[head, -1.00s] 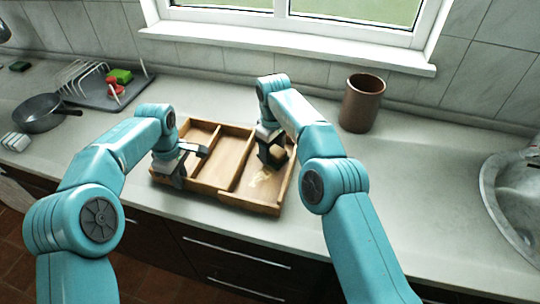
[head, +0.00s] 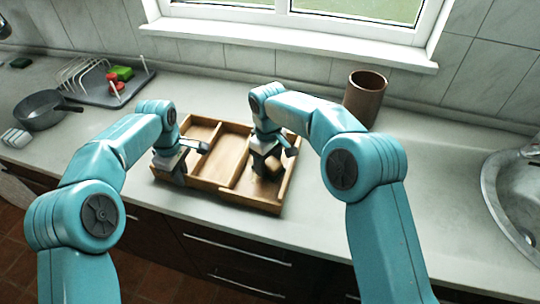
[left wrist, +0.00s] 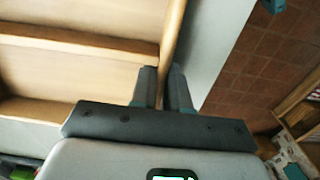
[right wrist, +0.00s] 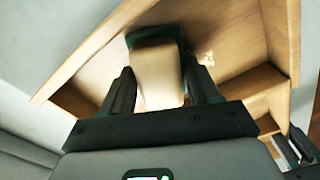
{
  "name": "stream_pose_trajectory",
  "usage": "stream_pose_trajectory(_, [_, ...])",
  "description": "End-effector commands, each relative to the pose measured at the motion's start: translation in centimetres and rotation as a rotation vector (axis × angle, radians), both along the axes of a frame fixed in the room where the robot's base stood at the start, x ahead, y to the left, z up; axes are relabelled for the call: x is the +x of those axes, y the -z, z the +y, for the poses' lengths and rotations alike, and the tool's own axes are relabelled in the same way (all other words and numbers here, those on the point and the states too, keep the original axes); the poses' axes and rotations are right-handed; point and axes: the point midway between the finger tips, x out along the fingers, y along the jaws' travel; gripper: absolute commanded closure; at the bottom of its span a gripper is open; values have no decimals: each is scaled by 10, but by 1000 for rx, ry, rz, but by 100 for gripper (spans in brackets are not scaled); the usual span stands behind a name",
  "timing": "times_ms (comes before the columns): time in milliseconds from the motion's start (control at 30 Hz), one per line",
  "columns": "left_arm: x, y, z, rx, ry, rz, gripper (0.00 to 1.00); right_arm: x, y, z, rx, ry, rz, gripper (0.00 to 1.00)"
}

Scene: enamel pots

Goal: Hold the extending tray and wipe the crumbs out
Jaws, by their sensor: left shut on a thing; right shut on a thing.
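The wooden extending tray (head: 224,160) lies on the counter, with several compartments open upward. My left gripper (head: 172,176) is shut on the tray's wall at its left end; the left wrist view shows the wall (left wrist: 172,35) between its fingers. My right gripper (head: 264,163) is inside the right compartment, shut on a pale wiping block with a dark green edge (right wrist: 157,75). A few pale crumbs (right wrist: 206,58) lie on the tray floor just beside the block. In the head view the arm and block hide the crumbs.
A brown pot (head: 365,98) stands behind the tray to the right. A sink (head: 515,195) is at the far right. A grey pan (head: 42,110) and a dish rack (head: 90,78) are at the left. The counter right of the tray is clear.

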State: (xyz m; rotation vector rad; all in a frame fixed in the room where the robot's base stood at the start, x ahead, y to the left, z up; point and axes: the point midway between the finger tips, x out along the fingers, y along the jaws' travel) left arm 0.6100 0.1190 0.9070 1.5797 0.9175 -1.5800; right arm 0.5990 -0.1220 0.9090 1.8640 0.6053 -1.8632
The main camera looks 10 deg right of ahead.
Motion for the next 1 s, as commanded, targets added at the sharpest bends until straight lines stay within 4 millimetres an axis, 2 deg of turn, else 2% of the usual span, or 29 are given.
stream_pose_trajectory(300, [0,-1,0,0,-1,-1,100,-36,1,21,-1,-3,1,63])
stream_pose_trajectory(467, [0,-1,0,0,0,-1,100,-44,2,25,0,-1,1,63])
stream_pose_trajectory(767, [0,-1,0,0,-1,-1,100,-36,3,40,0,-2,2,63])
stream_pose_trajectory(1000, [0,-1,0,-1,0,-2,100,-13,3,27,0,2,1,63])
